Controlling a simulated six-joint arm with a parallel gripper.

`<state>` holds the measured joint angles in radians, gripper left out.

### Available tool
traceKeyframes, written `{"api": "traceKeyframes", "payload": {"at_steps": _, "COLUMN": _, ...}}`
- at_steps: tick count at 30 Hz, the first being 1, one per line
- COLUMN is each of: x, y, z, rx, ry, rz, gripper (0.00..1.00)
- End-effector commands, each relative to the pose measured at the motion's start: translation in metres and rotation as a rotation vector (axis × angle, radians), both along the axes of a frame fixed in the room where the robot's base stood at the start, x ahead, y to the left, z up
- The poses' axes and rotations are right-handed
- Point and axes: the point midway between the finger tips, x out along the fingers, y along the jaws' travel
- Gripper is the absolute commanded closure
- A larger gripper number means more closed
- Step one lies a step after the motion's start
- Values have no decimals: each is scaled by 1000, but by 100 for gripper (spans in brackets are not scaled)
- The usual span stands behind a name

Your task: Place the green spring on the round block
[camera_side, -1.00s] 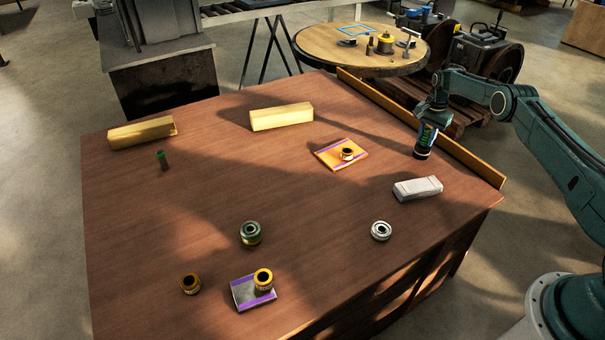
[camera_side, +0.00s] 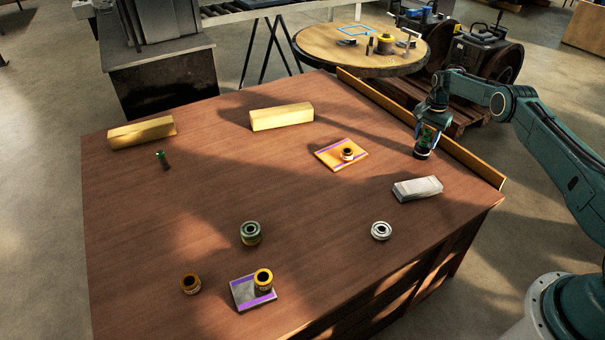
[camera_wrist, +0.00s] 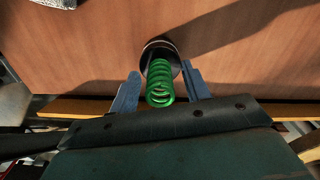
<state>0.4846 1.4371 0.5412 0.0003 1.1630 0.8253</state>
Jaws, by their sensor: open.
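The green spring (camera_wrist: 160,84) stands between my fingers in the wrist view, with its far end over the dark round block (camera_wrist: 162,50). It appears to stand upright on the block. In the side view the spring (camera_side: 427,138) is partly hidden by my fingers, and the round block (camera_side: 422,154) is at the table's back right. My gripper (camera_side: 428,136) is around the spring from above. In the wrist view my gripper (camera_wrist: 160,82) is open, with a finger on each side and small gaps to the spring.
A wooden rail (camera_side: 420,127) runs along the table edge close behind my gripper. The table's middle is clear.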

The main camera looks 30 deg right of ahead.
Motion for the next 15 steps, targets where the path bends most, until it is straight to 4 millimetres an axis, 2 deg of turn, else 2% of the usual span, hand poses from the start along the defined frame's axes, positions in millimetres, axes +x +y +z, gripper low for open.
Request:
{"api": "traceKeyframes", "payload": {"at_steps": 8, "x": 1, "y": 0, "z": 24, "rx": -1, "ry": -2, "rz": 0, "gripper": 53}}
{"api": "traceKeyframes", "payload": {"at_steps": 15, "x": 1, "y": 0, "z": 62, "rx": -1, "ry": -2, "rz": 0, "gripper": 53}}
